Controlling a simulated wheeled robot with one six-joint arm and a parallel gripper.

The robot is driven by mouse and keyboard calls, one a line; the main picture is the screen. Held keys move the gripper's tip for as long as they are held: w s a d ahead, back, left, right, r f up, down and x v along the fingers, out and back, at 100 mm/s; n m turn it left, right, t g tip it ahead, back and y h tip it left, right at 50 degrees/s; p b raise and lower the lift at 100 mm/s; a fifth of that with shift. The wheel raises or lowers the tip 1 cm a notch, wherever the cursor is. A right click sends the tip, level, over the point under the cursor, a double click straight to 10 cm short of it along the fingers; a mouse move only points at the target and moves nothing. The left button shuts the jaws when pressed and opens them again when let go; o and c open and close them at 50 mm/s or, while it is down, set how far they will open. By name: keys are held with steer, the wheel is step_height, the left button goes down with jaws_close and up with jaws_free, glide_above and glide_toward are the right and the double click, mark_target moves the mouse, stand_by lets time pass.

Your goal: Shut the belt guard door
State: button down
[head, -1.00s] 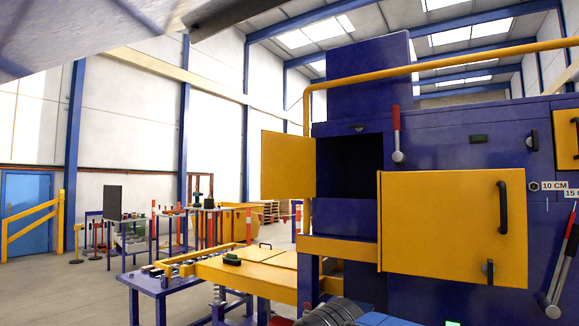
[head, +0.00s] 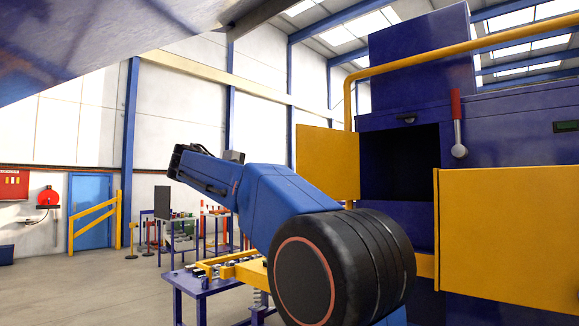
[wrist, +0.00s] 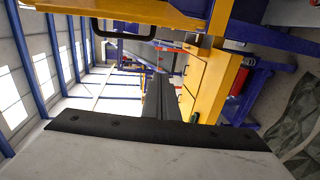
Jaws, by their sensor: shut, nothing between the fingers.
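A smaller yellow door (head: 328,163) stands open at the left of a dark opening (head: 399,165) in the blue machine. A larger yellow panel (head: 510,235) is right of the opening; I cannot tell which of the two is the belt guard door. My gripper (head: 178,158) is at the end of my raised arm, left of the smaller door in the picture and apparently apart from it. In the wrist view my gripper (wrist: 164,90) is shut and empty. A yellow panel (wrist: 170,10) with a black handle (wrist: 124,32) shows there along the top, clear of the fingers.
A yellow rail (head: 460,57) runs above the opening, and a red-handled lever (head: 457,125) hangs beside it. A blue-legged table (head: 205,288) stands below my arm. Open floor (head: 100,280) lies at the left.

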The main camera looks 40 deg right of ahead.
step_height(320, 180, up, 6)
steer(key=w+d+m+g+h, duration=0.1)
steer(key=w+d+g+h, duration=0.1)
steer(key=s+d, duration=0.4)
steer(key=d, duration=0.4)
stand_by(0.4)
steer(key=shift+s+a, duration=0.1)
steer(key=shift+s, duration=0.05)
